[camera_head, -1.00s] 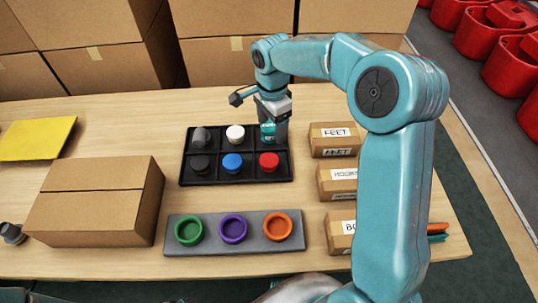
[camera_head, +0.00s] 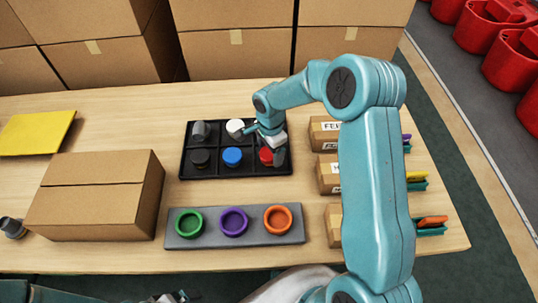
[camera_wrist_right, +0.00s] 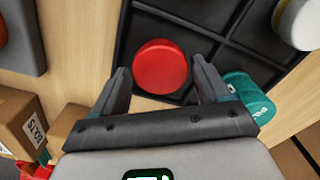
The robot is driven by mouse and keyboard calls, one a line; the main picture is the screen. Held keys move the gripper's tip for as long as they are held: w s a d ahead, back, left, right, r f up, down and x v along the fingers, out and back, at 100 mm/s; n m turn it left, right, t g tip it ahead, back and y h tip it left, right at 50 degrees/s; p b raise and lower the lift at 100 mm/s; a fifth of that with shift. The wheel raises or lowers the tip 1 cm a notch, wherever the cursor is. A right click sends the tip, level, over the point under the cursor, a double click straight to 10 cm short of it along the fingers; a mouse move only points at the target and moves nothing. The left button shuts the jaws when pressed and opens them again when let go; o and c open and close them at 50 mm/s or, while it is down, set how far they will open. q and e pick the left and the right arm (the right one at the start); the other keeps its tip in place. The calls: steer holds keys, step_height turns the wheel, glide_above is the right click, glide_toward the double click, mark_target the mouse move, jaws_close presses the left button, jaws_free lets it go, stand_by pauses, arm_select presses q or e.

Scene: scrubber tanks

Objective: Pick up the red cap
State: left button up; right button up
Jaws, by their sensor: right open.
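The red cap (camera_head: 266,157) sits in the near right compartment of the black tray (camera_head: 212,174). In the right wrist view, the red cap (camera_wrist_right: 160,66) shows round and whole from above. My right gripper (camera_head: 273,150) is over that side of the tray and partly covers the cap in the head view. In the right wrist view, my right gripper (camera_wrist_right: 161,76) is open, its fingers apart with the cap framed between their tips; contact cannot be told. Only a small dark part of my left gripper (camera_head: 177,297) shows at the bottom edge.
The tray also holds a blue cap (camera_head: 232,156), a white cap (camera_head: 235,128), dark and grey caps, and a teal cylinder (camera_wrist_right: 250,97). A grey panel (camera_head: 256,237) with coloured rings lies in front. Labelled boxes (camera_head: 327,176) stand right; a large carton (camera_head: 92,199) stands left.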

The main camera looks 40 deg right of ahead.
step_height(320, 180, down, 2)
steer(key=shift+d, duration=0.1)
steer(key=c, duration=0.7)
steer(key=shift+r, duration=0.1)
